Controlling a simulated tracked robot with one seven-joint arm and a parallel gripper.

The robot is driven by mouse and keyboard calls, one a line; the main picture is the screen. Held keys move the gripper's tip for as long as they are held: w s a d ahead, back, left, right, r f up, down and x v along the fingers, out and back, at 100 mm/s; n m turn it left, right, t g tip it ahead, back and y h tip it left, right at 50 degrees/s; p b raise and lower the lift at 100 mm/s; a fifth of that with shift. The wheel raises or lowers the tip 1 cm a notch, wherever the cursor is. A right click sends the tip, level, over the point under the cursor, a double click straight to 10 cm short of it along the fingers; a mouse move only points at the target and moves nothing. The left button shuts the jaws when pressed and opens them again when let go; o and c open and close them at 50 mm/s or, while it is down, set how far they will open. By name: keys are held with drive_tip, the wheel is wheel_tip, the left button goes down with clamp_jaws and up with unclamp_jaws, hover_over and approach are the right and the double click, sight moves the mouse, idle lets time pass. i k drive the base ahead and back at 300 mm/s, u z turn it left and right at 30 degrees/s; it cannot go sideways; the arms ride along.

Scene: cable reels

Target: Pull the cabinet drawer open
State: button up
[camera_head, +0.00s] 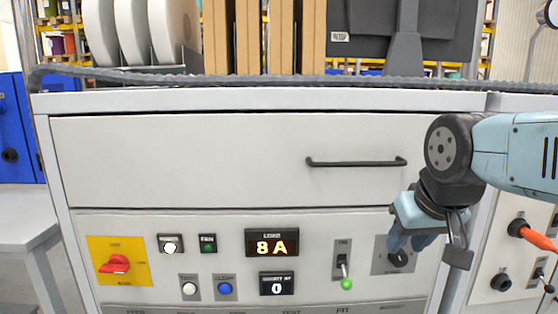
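The cabinet drawer (200,160) has a wide light-grey front near the top of the cabinet and looks shut, flush with the frame. Its black bar handle (356,162) is right of the drawer's middle. My gripper (425,250) hangs from my blue arm, below and to the right of the handle, in front of a dark rotary knob (399,258) on the lower panel. It is apart from the handle. The blue finger parts point down, and the gap between the fingertips is not clear.
Below the drawer are a yellow plate with a red rotary switch (115,264), a LOAD display (272,243) reading 8 A, buttons, and a green-tipped toggle (346,284). White reels (133,32) and a monitor back (450,30) stand on top.

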sight(277, 159)
drive_tip(key=z, duration=1.35)
drive_tip(key=i, duration=0.1)
drive_tip(key=u, duration=2.7)
drive_tip(key=k, duration=0.65)
drive_tip(key=z, duration=1.3)
